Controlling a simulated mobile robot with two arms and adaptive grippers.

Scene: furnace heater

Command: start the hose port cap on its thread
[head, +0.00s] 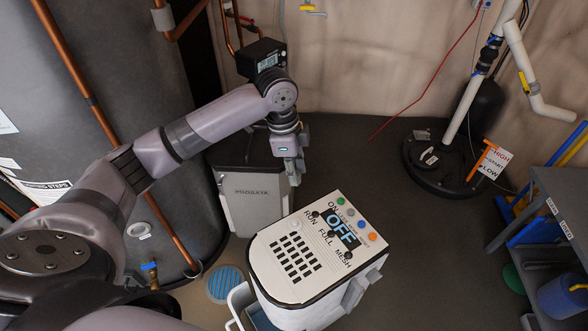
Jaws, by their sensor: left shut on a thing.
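My left gripper (290,168) points down at the right side of a grey box-shaped unit (247,205) with dark lettering. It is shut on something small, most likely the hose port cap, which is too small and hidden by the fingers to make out. The hose port and its thread cannot be made out. In front stands a white unit (293,283) with a grille, coloured buttons and a display reading OFF. My left arm reaches in from the left above the floor. My right gripper is not in view.
A large grey tank (85,95) with copper pipes stands at left. A round black lid (437,184) with a white pipe and a small sign (489,162) is at right. A grey bench (562,190) stands far right. The dark floor between is clear.

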